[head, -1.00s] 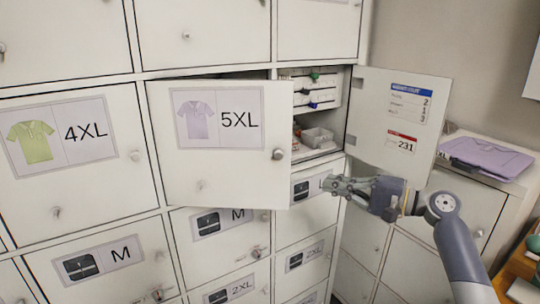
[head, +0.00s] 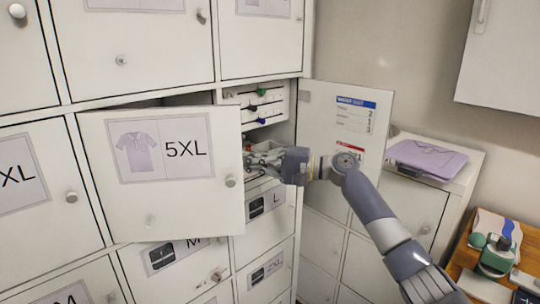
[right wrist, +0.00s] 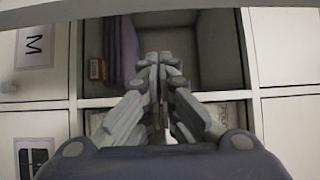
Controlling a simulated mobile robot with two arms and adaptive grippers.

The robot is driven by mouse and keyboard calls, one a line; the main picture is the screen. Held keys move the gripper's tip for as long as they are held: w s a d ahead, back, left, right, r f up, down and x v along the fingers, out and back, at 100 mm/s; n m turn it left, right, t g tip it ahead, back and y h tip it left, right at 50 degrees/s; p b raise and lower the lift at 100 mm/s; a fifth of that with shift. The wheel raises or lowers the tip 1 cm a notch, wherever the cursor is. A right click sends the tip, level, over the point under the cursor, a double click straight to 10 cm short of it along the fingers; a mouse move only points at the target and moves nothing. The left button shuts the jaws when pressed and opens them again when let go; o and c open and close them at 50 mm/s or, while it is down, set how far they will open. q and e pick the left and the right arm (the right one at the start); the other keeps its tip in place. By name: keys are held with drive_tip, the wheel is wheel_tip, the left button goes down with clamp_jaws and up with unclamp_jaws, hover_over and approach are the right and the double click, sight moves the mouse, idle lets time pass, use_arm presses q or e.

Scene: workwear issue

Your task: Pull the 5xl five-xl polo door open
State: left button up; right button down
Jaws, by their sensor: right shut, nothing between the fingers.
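In the right wrist view the closed fingers (right wrist: 163,62) point at an open compartment (right wrist: 215,50) with a folded purple garment (right wrist: 122,50) inside. My left gripper is not in view.
A low cabinet (head: 425,200) bears a folded purple garment (head: 427,158). A wooden table (head: 470,262) is at lower right.

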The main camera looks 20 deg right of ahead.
drive_tip(key=s, duration=0.1)
drive_tip(key=s+p, duration=0.1)
drive_tip(key=s, duration=0.2)
drive_tip(key=shift+a, duration=0.3)
drive_tip(key=shift+f+p, duration=0.1)
drive_tip(key=shift+p, duration=0.2)
